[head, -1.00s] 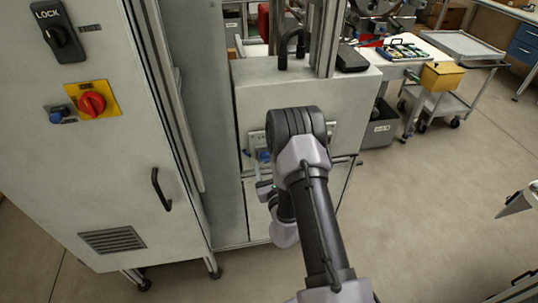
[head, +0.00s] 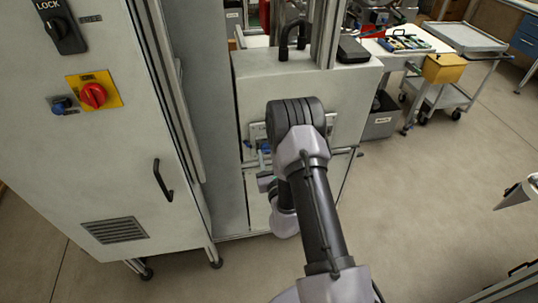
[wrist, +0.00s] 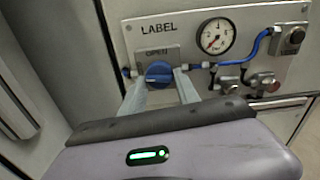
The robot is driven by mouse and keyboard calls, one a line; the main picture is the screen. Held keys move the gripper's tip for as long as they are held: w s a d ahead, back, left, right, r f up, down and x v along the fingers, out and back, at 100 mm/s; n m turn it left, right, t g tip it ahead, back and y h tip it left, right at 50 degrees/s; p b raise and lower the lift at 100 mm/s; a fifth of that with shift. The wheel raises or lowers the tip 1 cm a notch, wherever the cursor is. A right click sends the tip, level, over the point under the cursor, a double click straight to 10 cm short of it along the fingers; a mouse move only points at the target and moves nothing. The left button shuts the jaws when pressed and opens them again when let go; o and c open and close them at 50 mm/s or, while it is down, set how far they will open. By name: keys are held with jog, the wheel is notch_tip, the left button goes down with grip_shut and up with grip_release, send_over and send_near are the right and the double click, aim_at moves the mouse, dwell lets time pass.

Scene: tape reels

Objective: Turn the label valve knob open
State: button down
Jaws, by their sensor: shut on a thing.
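The label valve knob (wrist: 159,73) is a round blue knob on a light grey panel (wrist: 283,75), below the printed word LABEL and a grey plate marked OPEN (wrist: 157,52). My gripper (wrist: 161,78) has one pale finger at each side of the knob and is shut on it. The knob's face shows between the fingertips, but its exact turn angle is hard to tell. In the head view my arm covers the knob and fingers in front of the grey machine box (head: 345,95).
A pressure gauge (wrist: 216,36), blue tubing (wrist: 258,43) and small fittings (wrist: 262,82) sit right of the knob. In the head view, a tall cabinet (head: 115,180) with a red switch (head: 93,95) stands close on the left. Open floor (head: 440,220) lies to the right.

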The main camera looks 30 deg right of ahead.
jog(key=m+p, duration=0.2)
jog(key=m, duration=0.2)
jog(key=shift+r, duration=0.15)
jog(key=m+p, duration=0.2)
jog(key=m, duration=0.2)
jog(key=shift+w+a+m, duration=0.1)
jog(key=shift+a+m, duration=0.05)
jog(key=shift+m, duration=0.25)
jog(key=m+p, duration=0.1)
jog(key=m, duration=0.3)
jog(key=shift+r+m+p, duration=0.1)
jog(key=shift+m+p, duration=0.2)
jog(key=shift+p, duration=0.05)
jog(key=shift+m+p, duration=0.45)
jog(key=shift+m, duration=1.45)
jog(key=c, duration=0.9)
grip_release()
jog(key=shift+w, duration=0.1)
